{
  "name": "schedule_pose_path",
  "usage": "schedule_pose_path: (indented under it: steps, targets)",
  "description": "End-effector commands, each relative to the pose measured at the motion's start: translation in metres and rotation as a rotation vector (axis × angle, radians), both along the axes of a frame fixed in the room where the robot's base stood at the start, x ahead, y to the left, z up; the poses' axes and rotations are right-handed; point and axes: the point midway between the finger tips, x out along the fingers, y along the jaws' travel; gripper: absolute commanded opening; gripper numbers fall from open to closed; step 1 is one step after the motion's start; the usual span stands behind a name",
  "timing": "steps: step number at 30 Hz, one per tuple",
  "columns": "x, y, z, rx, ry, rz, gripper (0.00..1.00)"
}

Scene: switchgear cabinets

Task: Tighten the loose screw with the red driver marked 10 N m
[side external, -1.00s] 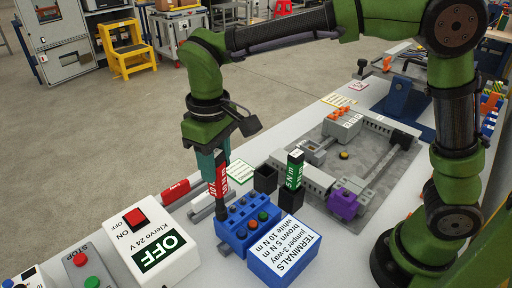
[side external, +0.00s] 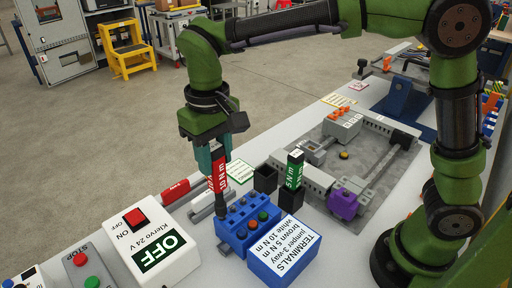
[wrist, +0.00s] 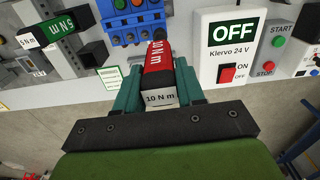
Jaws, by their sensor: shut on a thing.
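My gripper (side external: 212,152) is shut on the red driver (side external: 219,175), whose label reads 10 N m. Whether the tip touches a screw cannot be seen. In the wrist view the red driver (wrist: 158,72) sits between my fingers, with its 10 N m end towards the camera. The blue terminal block (wrist: 137,20) is at the top, with an orange and a green round part on it. The loose screw itself is too small to tell.
A green 5 N m driver (side external: 293,170) stands in a black holder, beside an empty black holder (side external: 265,179). A blue TERMINALS sign (side external: 284,250) adjoins the block. A white box (side external: 152,243) reads OFF. A grey fixture with a purple part (side external: 342,204) lies to the right.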

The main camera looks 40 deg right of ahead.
Motion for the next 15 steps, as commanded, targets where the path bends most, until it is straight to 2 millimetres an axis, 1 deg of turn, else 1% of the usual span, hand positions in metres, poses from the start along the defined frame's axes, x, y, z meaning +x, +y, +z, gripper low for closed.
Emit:
schedule_pose_path:
  steps: [15]
  targets:
    - [0.000,0.000,0.027,0.001,-0.003,0.001,0.00]
